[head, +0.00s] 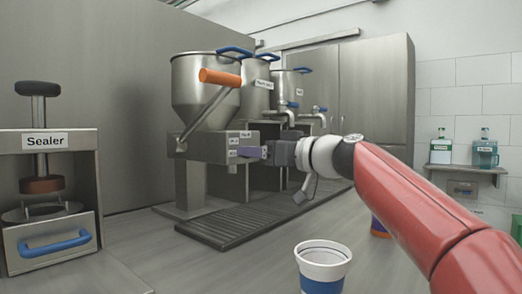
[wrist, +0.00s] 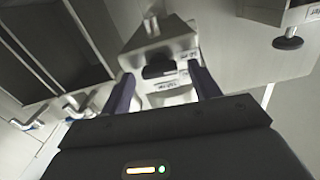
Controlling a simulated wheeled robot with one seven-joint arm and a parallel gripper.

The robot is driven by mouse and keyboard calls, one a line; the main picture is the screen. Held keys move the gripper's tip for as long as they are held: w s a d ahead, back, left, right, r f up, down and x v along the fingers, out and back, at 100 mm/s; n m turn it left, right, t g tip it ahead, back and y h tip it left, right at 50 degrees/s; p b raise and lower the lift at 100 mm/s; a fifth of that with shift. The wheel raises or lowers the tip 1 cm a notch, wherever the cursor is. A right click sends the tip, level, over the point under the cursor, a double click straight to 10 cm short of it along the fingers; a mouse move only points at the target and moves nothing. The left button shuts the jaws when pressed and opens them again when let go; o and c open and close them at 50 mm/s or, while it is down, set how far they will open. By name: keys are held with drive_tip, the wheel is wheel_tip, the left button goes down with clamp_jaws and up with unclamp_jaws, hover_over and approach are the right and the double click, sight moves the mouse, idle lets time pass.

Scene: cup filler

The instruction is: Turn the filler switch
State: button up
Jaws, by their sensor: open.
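The filler is a steel hopper (head: 197,92) with an orange-handled lever, above a grey box (head: 205,146) with small white labels. A dark knob, which looks like the filler switch (wrist: 158,70), shows on the labelled box face in the wrist view. My gripper (head: 257,152) is open at the labelled end of the box. In the wrist view my gripper (wrist: 161,84) has one dark finger on each side of the knob. I cannot tell whether either finger touches it. The knob is hidden behind my gripper in the head view.
A ribbed drip tray (head: 225,230) lies under the fillers. A paper cup (head: 323,268) stands on the counter in front. The sealer (head: 46,140) is at the left. More hoppers stand behind, and a shelf (head: 465,169) with two bottles is at the right.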

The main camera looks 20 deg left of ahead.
drive_tip(key=c, duration=1)
drive_tip(key=shift+m, duration=0.3)
drive_tip(key=m, duration=0.7)
drive_tip(key=shift+w, duration=0.1)
drive_tip(key=shift+m, duration=0.4)
drive_tip(key=shift+d, duration=0.1)
drive_tip(key=o, duration=1)
